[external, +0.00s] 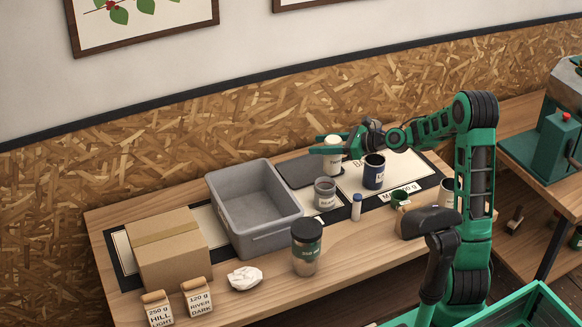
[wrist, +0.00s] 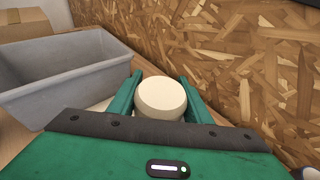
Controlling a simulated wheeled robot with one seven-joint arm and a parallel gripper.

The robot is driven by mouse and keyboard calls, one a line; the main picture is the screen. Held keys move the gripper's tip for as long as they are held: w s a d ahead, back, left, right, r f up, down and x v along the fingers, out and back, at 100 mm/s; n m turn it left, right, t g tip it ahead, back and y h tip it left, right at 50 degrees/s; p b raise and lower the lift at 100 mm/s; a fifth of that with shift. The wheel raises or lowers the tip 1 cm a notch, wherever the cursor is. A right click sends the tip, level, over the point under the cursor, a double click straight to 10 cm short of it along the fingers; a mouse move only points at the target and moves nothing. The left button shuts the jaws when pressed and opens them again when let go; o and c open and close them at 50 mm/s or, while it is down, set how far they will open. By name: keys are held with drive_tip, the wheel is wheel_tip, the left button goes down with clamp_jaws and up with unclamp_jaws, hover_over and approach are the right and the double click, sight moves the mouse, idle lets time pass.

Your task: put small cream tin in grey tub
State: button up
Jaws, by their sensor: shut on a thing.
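The small cream tin (external: 333,160) is upright between the fingers of my gripper (external: 328,148). It is over or near the dark grey mat at the back of the bench; I cannot tell whether its base touches. In the wrist view the tin's round cream top (wrist: 161,98) sits between the two green fingers, and my gripper (wrist: 160,92) is shut on it. The grey tub (external: 262,237) stands to the left of my gripper, open at the top, and its visible inside is empty. It also shows at the left in the wrist view (wrist: 68,92).
A cardboard box (external: 172,262) is left of the tub. A grey-lidded jar (external: 325,194), a dark blue tin (external: 374,172) and a small bottle (external: 357,207) stand right of it. A dark-lidded cup (external: 307,247) is in front. The chipboard wall (wrist: 235,50) is close behind my gripper.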

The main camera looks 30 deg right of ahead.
drive_tip(key=shift+f, duration=3.95)
drive_tip(key=shift+f, duration=0.1)
drive_tip(key=o, duration=1)
drive_tip(key=shift+c, duration=0.2)
drive_tip(key=shift+s+d+r, duration=0.2)
drive_tip(key=shift+d, duration=0.05)
drive_tip(key=v, duration=1.1)
drive_tip(key=shift+s+d+r, duration=0.1)
drive_tip(key=shift+s+d, duration=0.05)
drive_tip(key=shift+c, duration=0.4)
